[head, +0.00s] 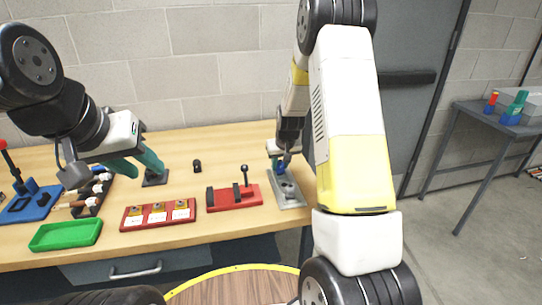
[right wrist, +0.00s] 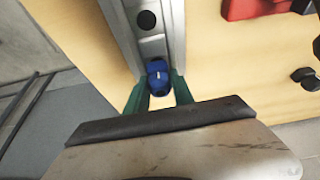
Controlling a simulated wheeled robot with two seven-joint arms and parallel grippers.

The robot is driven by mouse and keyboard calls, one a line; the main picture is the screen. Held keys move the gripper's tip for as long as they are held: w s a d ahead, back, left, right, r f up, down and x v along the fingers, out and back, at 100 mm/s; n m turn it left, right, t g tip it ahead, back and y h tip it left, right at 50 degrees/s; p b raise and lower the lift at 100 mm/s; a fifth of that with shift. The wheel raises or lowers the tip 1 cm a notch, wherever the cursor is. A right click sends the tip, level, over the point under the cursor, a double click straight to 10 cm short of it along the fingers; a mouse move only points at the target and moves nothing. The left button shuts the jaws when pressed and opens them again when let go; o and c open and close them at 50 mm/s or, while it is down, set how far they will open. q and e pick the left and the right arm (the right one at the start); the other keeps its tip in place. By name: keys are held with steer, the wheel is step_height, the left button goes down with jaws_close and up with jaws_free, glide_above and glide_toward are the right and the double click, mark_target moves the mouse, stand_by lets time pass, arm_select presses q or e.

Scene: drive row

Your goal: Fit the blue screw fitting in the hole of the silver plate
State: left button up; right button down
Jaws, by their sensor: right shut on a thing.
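The silver plate (head: 291,201) lies near the right end of the wooden table. It also shows in the right wrist view (right wrist: 172,30), with a dark round hole (right wrist: 146,19) in it. The blue screw fitting (right wrist: 159,78) is between the green fingers of my right gripper (right wrist: 160,88), which is shut on it. In the head view the fitting (head: 281,168) is at the plate's far end; I cannot tell whether it is above the plate or in a hole. My left gripper (head: 146,170) is over the table's left part, fingers apart and empty.
A red fixture with a black lever (head: 236,197) stands just left of the plate. A red tray (head: 158,215), a green tray (head: 66,235) and a blue fixture (head: 32,205) lie further left. A small black part (head: 197,165) stands behind. A grey side table (head: 490,112) is at right.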

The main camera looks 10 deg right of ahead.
steer(key=shift+f, duration=0.15)
steer(key=c, duration=1)
jaws_free()
steer(key=v, duration=0.7)
steer(key=shift+s+r, duration=0.2)
steer(key=shift+r, duration=0.15)
